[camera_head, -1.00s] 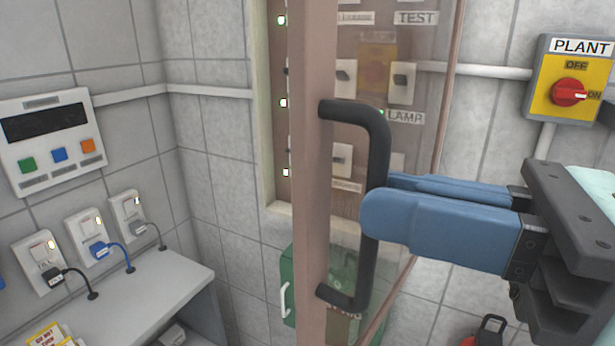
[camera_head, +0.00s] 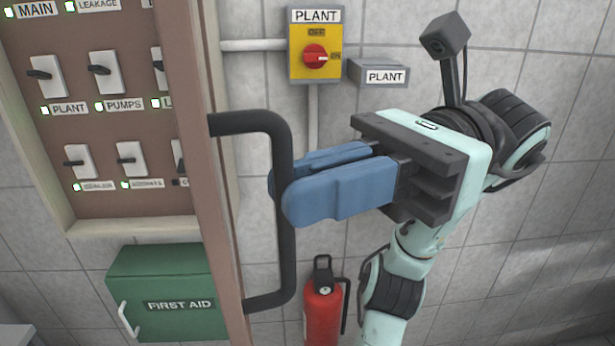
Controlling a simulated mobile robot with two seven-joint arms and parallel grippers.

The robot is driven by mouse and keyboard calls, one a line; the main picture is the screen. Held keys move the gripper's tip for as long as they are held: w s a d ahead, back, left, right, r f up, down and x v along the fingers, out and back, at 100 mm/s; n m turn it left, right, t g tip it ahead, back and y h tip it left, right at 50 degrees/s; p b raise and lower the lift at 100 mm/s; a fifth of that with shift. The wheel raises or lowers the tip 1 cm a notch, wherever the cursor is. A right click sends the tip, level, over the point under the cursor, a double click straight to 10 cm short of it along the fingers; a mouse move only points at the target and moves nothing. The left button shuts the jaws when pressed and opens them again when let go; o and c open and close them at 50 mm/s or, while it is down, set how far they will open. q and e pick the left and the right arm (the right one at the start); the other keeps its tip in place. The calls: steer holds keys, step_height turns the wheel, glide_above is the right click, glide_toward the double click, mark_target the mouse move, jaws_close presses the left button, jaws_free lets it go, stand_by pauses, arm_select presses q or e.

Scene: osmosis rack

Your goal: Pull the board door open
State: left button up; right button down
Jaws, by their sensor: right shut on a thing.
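The board door (camera_head: 205,165) stands swung out from the board, seen nearly edge-on as a brownish frame. Its black D-shaped handle (camera_head: 262,121) is on the side facing right. My right gripper (camera_head: 287,192) has its blue fingers around the upright bar of the handle and is shut on it; the near finger hides part of the bar. The board (camera_head: 95,212) shows open to the left of the door, with rows of white switches, green lamps and labels such as MAIN, PLANT and PUMPS. My left gripper is not in view.
A green first aid box (camera_head: 165,275) is on the wall below the board. A red fire extinguisher (camera_head: 322,310) stands below my right gripper. A yellow PLANT isolator (camera_head: 315,60) and a small PLANT box (camera_head: 378,74) are on the wall behind. Bare wall lies at the right.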

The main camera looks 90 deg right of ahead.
steer(key=c, duration=1.2)
jaws_free()
steer(key=shift+w, duration=0.1)
steer(key=shift+o, duration=0.2)
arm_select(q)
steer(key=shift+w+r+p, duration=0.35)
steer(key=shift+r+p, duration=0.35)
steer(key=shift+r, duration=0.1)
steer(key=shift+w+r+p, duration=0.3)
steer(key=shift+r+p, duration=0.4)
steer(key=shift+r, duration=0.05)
arm_select(e)
steer(key=v, duration=1.3)
steer(key=shift+s, duration=0.2)
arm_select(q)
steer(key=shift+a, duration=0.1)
